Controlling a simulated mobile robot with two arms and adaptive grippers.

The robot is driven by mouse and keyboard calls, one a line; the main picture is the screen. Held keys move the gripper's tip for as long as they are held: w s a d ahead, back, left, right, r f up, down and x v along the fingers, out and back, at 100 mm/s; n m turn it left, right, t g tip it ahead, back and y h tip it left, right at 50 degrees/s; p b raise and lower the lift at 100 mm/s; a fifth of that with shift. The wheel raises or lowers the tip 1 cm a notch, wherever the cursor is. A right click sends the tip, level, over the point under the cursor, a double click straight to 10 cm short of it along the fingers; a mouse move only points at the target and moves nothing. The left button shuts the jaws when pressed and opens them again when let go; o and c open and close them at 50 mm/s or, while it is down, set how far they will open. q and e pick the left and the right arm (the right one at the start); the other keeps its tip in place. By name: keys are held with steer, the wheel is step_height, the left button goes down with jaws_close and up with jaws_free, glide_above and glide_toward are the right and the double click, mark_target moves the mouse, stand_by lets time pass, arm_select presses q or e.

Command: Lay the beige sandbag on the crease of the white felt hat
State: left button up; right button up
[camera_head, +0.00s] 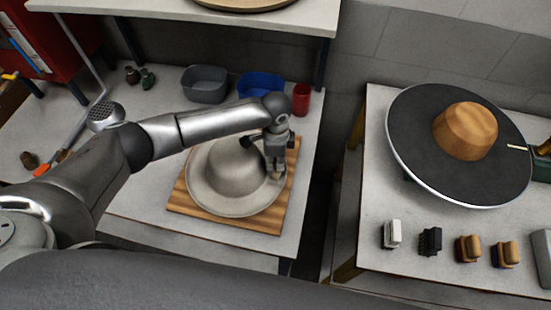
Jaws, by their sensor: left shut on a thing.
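The white felt hat (222,180), greyish in this light, lies brim down on a wooden board (259,222) on the left table. My left arm reaches in from the left above the hat. My left gripper (274,172) points down at the right side of the hat, over its brim. It is shut on a small beige thing, seemingly the beige sandbag (275,177), mostly hidden by the fingers. I cannot tell whether the bag touches the hat. The arm and gripper cover part of the crown, and the crease cannot be made out. My right gripper is not in view.
A grey bin (205,86), a blue bin (260,86) and a red cup (301,99) stand behind the hat. The right table holds a black round plate (420,150) with a wooden block (466,131), and several brushes (430,241). A gap separates the tables.

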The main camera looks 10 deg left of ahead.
arm_select(q)
steer(key=shift+f, duration=0.35)
stand_by(0.6)
steer(key=o, duration=0.9)
steer(key=shift+o, duration=0.2)
steer(key=shift+r, duration=0.15)
step_height(320, 180, up, 7)
steer(key=p, duration=0.7)
steer(key=shift+r, duration=1.4)
